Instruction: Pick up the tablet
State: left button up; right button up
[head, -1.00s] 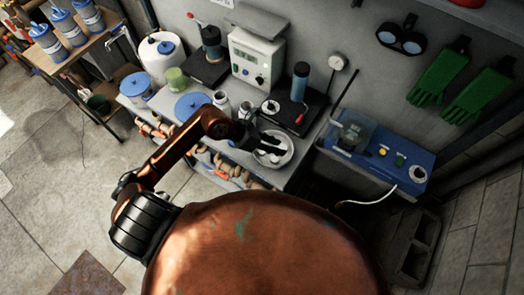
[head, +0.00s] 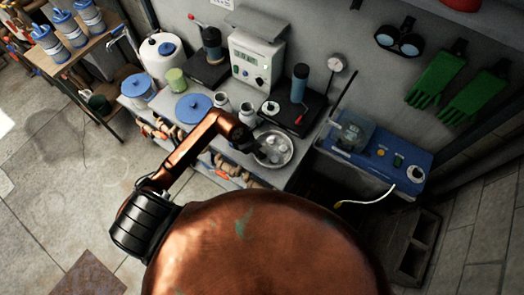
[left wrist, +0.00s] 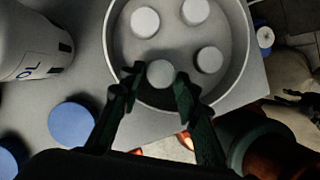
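Several round white tablets lie in a shallow round metal dish (head: 291,151) on the bench. One tablet (left wrist: 160,73) is near the dish's near edge in the left wrist view; others (left wrist: 145,22) lie farther in. My left gripper (left wrist: 158,80) is open, with one dark finger on each side of the near tablet. I cannot tell whether the fingers touch it. In the head view my left gripper (head: 265,151) reaches into the left side of the dish and hides part of it.
White bottles (head: 247,112) stand just behind the dish. A dark hot plate (head: 300,110) with a blue-grey cylinder is behind, and a blue bath unit (head: 380,155) is to the right. Blue lids (left wrist: 73,123) lie at the left in the wrist view.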

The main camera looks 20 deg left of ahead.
pick_arm(q)
jog(key=shift+f, duration=0.1)
jog(key=shift+c, duration=0.2)
jog(key=c, duration=0.6)
jog(key=shift+o, duration=0.2)
